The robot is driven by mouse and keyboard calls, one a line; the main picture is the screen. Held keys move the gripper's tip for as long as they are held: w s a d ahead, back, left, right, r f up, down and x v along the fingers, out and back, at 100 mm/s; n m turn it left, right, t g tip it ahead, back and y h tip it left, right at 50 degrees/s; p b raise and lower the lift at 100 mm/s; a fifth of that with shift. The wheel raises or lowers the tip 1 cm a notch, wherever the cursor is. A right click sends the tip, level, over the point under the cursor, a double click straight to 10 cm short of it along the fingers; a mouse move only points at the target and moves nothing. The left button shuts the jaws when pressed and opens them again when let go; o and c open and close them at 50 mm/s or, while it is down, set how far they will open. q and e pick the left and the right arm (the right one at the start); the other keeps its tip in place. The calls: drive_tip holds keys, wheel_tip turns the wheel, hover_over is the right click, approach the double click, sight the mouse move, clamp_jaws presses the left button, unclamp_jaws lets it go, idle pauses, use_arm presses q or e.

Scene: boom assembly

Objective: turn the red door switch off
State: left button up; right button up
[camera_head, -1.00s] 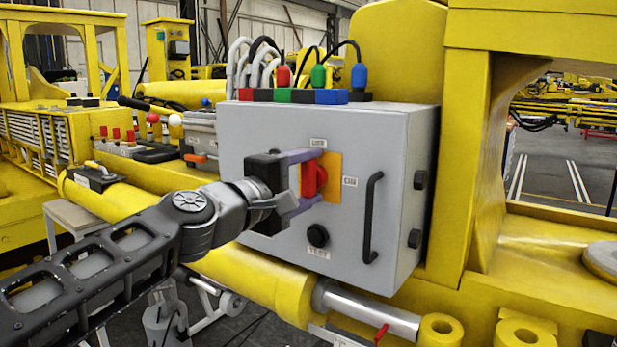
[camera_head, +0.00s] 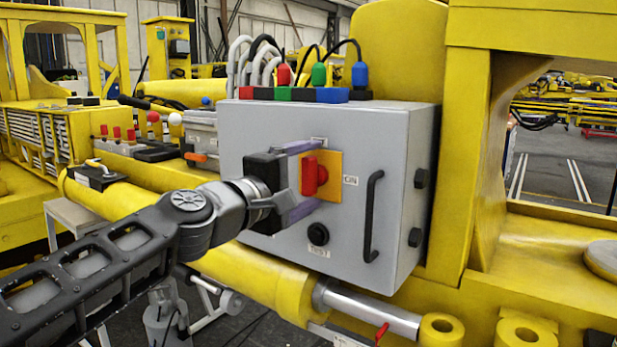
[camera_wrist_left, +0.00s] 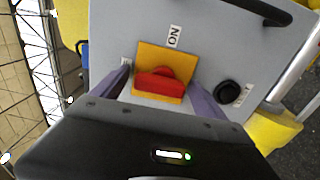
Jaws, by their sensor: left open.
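The red door switch (camera_head: 311,176) sits on an orange-yellow plate (camera_head: 334,174) on the front of the grey cabinet (camera_head: 345,125). In the head view its red handle looks upright. In the left wrist view the red switch (camera_wrist_left: 160,83) lies across the picture, with the "ON" label (camera_wrist_left: 174,37) beyond the plate. My left gripper (camera_head: 308,178) is open, its purple fingers above and below the switch in the head view. In the left wrist view the fingers (camera_wrist_left: 162,90) stand on either side of the switch, with a gap. My right gripper is not visible.
A black door handle (camera_head: 372,215) is right of the switch, and a round black knob (camera_head: 318,234) is below it. Coloured plugs with cables (camera_head: 318,75) stand on the cabinet top. A yellow cylinder (camera_head: 260,285) runs below the cabinet.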

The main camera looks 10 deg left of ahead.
use_arm(q)
drive_tip(key=b+v, duration=0.1)
drive_tip(key=v, duration=0.6)
drive_tip(key=shift+s, duration=0.3)
